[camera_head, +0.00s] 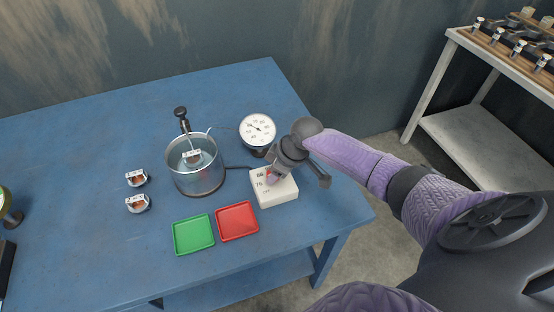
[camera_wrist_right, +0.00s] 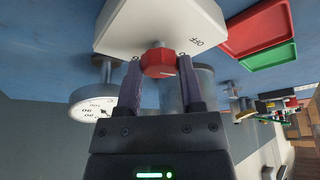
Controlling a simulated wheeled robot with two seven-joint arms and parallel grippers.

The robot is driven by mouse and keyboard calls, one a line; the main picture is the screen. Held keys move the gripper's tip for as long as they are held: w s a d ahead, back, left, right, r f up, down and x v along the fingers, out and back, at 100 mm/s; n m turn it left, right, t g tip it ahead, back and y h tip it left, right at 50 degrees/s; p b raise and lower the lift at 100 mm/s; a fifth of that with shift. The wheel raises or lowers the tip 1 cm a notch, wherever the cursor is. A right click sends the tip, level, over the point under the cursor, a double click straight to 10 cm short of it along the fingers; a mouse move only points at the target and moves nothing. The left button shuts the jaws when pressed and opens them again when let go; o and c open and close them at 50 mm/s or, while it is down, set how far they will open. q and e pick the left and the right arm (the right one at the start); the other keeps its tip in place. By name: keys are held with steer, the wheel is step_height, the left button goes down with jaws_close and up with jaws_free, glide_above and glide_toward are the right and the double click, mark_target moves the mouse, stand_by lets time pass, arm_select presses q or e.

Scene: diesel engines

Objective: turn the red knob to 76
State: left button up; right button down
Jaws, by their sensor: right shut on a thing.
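The red knob (camera_wrist_right: 158,62) sits on a white control box (camera_wrist_right: 190,20) with printed markings. In the head view the white box (camera_head: 277,194) stands near the table's right front, showing "88", "76" and "OFF", and the knob is mostly hidden by my gripper. My right gripper (camera_wrist_right: 156,66) is shut on the red knob, one finger on each side of it. It also shows in the head view (camera_head: 275,176), reaching down from the right. A pale mark shows on the knob's edge, but I cannot tell which setting it points to. My left gripper is not in view.
A metal pot (camera_head: 195,172) holding a small part stands left of the box, with a round dial gauge (camera_head: 257,130) behind. A green tray (camera_head: 194,235) and a red tray (camera_head: 237,221) lie in front. Two small parts (camera_head: 137,190) sit left. The table's left side is mostly clear.

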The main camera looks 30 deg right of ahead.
steer(key=shift+a+r+m+t+h+p, duration=0.1)
steer(key=shift+m+t+h+p, duration=0.25)
steer(key=shift+m+p, duration=1)
steer(key=shift+c, duration=1.1)
jaws_free()
